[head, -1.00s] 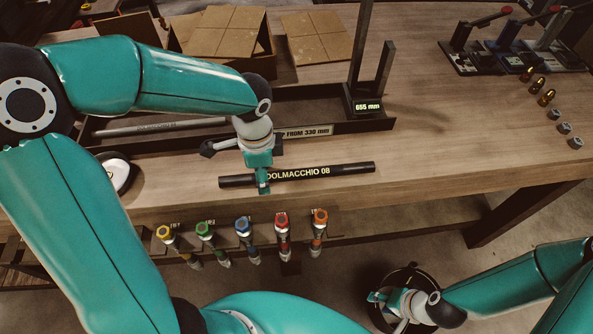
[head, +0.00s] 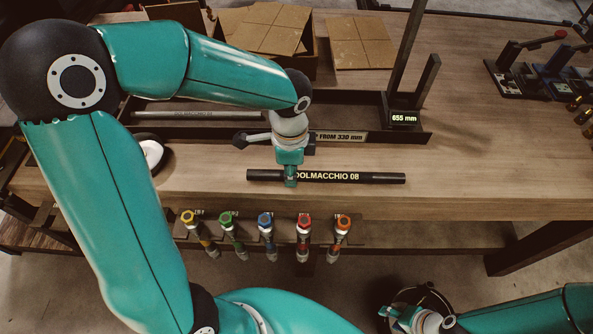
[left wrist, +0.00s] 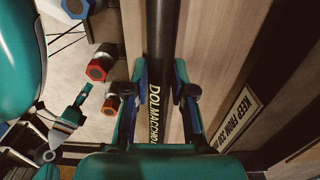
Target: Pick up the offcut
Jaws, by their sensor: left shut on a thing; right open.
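The black hose piece marked DOLMACCHIO 08 (head: 365,178) lies level along the front part of the bench; I take it for the offcut. My left gripper (head: 290,182) is shut on it, left of its middle, from above. In the left wrist view the hose (left wrist: 159,30) runs between the two fingers of my left gripper (left wrist: 160,78). I cannot tell whether the hose touches the bench or is slightly above it. My right gripper (head: 392,314) is open and empty at the bottom, by a dark round bin (head: 432,292).
Behind the hose is a long dark tray (head: 360,150) with a grey hose (head: 200,115), a KEEP FROM 330 mm label and a 655 mm display (head: 404,118). Several coloured-top tools (head: 265,222) hang at the bench front. Cardboard boxes (head: 270,30) stand behind.

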